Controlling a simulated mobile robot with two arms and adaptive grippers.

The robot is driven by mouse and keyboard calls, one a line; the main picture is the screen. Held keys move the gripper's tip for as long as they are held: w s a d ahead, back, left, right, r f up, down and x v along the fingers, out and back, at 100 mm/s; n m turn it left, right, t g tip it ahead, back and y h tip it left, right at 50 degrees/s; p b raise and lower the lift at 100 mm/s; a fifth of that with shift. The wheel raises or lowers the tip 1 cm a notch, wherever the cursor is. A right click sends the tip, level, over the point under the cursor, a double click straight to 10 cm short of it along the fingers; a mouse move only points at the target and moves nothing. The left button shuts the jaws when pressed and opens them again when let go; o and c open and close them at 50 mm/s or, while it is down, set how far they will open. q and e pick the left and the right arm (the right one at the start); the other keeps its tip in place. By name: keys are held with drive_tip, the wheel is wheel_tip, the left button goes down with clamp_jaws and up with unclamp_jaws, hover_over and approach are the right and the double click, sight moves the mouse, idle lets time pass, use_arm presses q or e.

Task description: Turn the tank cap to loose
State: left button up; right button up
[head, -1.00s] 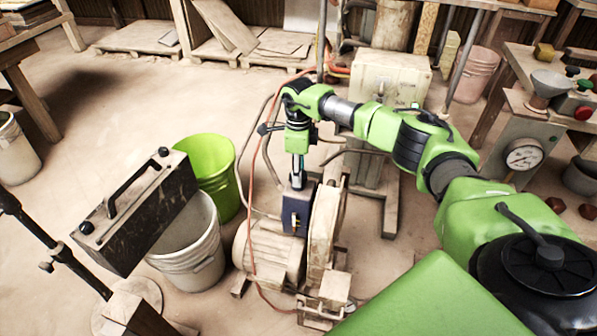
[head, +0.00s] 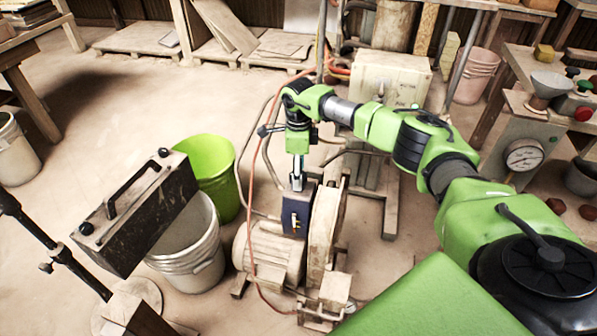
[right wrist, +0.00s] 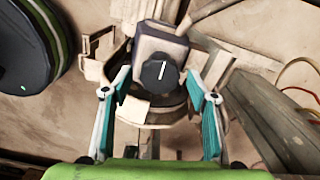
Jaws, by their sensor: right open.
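A round black knob (right wrist: 160,74) with a white line sits on a dark box (right wrist: 150,45) in the right wrist view. The line runs nearly straight up, leaning slightly right. In the head view the dark box (head: 296,208) stands by the motor. My right gripper (right wrist: 158,78) is open, with its teal-padded fingers on either side of the knob and visible gaps to it. In the head view my right gripper (head: 298,180) points down above the box, hiding the knob. I cannot tell whether this knob is the tank cap. My left gripper is not in view.
A beige motor (head: 270,255) and a wheel housing (head: 325,230) stand close to the box, with hoses and an orange cable around them. A black case with a handle (head: 135,215), a green bucket (head: 215,165) and a white bucket (head: 190,255) are to the left.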

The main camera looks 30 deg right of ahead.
wheel_tip(320, 180, up, 12)
idle(0.6)
